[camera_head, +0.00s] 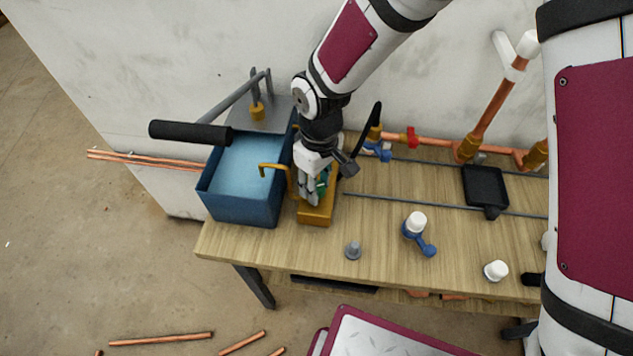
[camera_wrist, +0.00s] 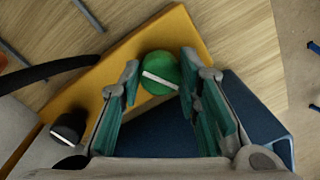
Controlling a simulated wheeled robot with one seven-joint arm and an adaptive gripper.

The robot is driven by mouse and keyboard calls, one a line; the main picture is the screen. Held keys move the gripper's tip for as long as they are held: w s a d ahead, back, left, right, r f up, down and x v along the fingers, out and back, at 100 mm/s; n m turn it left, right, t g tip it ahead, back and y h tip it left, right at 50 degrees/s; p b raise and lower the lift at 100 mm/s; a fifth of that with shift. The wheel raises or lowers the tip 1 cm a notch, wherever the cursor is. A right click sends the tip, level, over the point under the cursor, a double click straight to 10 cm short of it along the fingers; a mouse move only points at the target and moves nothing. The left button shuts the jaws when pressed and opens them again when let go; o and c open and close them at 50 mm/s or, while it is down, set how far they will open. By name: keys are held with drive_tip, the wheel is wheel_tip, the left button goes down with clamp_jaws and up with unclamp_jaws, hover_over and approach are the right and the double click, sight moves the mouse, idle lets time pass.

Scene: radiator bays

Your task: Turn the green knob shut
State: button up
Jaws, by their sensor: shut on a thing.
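The green knob (camera_wrist: 160,72) is round with a white bar across its top. It sits on a yellow block (camera_wrist: 186,32) on the wooden bench. In the wrist view my gripper (camera_wrist: 160,82) has one finger on each side of the knob, closed on its sides. The white bar runs slantwise between the fingers. In the head view my gripper (camera_head: 312,198) points down over the yellow block (camera_head: 316,214), and only a bit of the green knob (camera_head: 322,184) shows beside the fingers.
A blue bin (camera_head: 243,211) filled with light blue stands directly left of the yellow block. A black-handled lever (camera_head: 190,132) reaches over it. Copper pipes (camera_head: 490,108) with a red valve run behind. A grey peg (camera_head: 353,250), a blue-handled valve (camera_head: 416,230) and a black pan (camera_head: 486,186) lie rightward.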

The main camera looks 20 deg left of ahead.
sight(319, 185)
drive_tip(key=m+p, duration=0.1)
drive_tip(key=m, duration=0.4)
drive_tip(key=shift+m, duration=0.4)
drive_tip(key=shift+p, duration=0.3)
drive_tip(key=o, duration=1.1)
drive_tip(key=shift+o, duration=0.2)
wheel_tip(319, 185, up, 12)
drive_tip(key=shift+d, duration=0.15)
drive_tip(key=shift+w, duration=0.1)
